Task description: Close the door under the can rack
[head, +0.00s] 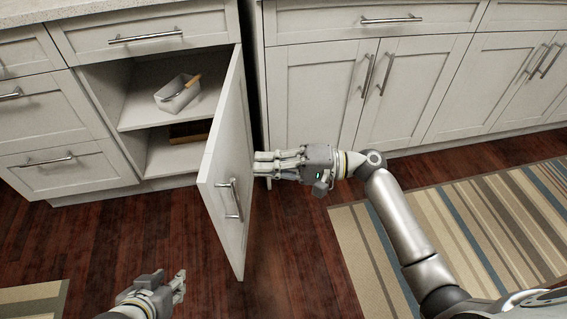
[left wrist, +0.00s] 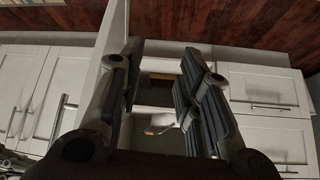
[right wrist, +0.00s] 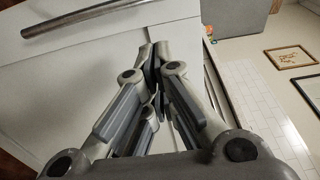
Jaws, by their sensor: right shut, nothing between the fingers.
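The white cabinet door (head: 222,160) stands open, swung out toward me, with its bar handle (head: 233,198) on the face to the right. My right gripper (head: 256,165) is shut and empty, with its fingertips at that outer face near the hinge side; I cannot tell whether they touch. In the right wrist view the closed fingers (right wrist: 155,55) point at a white panel with a metal handle (right wrist: 90,17). My left gripper (head: 182,285) is low, left of the door; its fingers are spread and empty in the left wrist view (left wrist: 158,75). No can rack is visible.
The open cabinet holds a light bin (head: 177,97) on its shelf (head: 140,117) and a brown item (head: 190,131) below. Closed drawers and doors flank it. The wood floor (head: 100,240) around the door is clear; a striped rug (head: 440,225) lies at right.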

